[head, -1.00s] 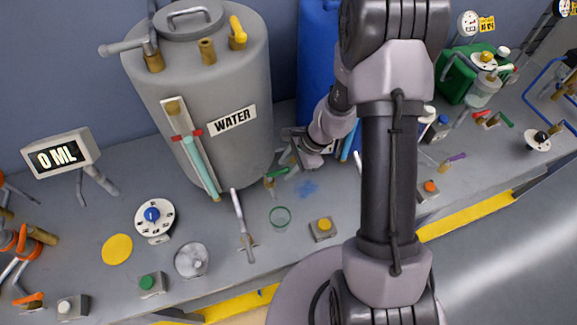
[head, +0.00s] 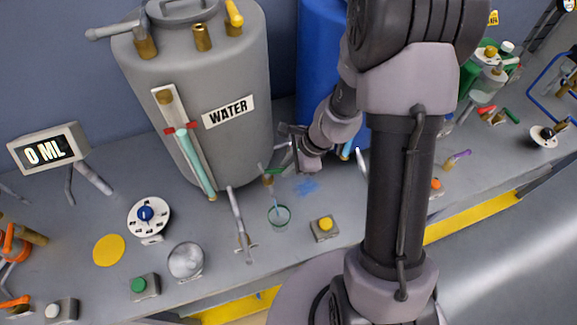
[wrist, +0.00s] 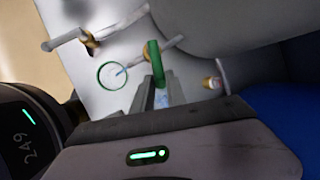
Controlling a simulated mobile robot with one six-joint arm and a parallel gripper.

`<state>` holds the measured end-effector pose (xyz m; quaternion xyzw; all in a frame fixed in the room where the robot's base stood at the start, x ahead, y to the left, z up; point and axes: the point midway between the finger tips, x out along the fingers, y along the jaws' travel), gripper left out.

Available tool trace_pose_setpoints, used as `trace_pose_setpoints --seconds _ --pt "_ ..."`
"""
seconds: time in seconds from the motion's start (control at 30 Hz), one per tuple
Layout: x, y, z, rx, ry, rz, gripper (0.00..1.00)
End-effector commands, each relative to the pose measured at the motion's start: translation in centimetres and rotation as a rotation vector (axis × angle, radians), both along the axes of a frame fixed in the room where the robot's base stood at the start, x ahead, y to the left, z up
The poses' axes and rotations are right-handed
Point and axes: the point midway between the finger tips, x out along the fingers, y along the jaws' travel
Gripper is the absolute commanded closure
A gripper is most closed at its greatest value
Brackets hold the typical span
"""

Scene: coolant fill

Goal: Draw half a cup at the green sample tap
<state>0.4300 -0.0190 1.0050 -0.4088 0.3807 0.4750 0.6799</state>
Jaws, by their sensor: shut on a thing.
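The green sample tap (head: 268,180), brass with a green lever, sticks out low on the grey WATER tank (head: 237,75). In the wrist view the green lever (wrist: 155,62) stands between my fingers. My gripper (wrist: 157,92) is shut on it; in the head view my gripper (head: 290,150) is at the tap, partly hidden by my arm. A clear cup with a green rim (head: 279,217) stands under the spout, and also shows in the wrist view (wrist: 112,76). A thin pale blue stream runs from the spout into the cup. I cannot tell the cup's level.
A display (head: 48,149) reads 0 ML. A blue drum (head: 322,75) stands behind my arm.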

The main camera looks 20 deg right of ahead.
Motion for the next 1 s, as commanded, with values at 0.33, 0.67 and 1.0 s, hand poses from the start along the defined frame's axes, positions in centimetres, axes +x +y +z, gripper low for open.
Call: trace_pose_setpoints --seconds 0.33,0.67,1.0 --pt "0.0 0.0 0.0 -0.001 -0.001 0.002 0.61" --pt "-0.9 -1.4 4.2 -0.002 -0.004 0.0 0.61" --pt "-3.7 -4.9 13.7 -0.002 -0.004 -0.001 0.61"
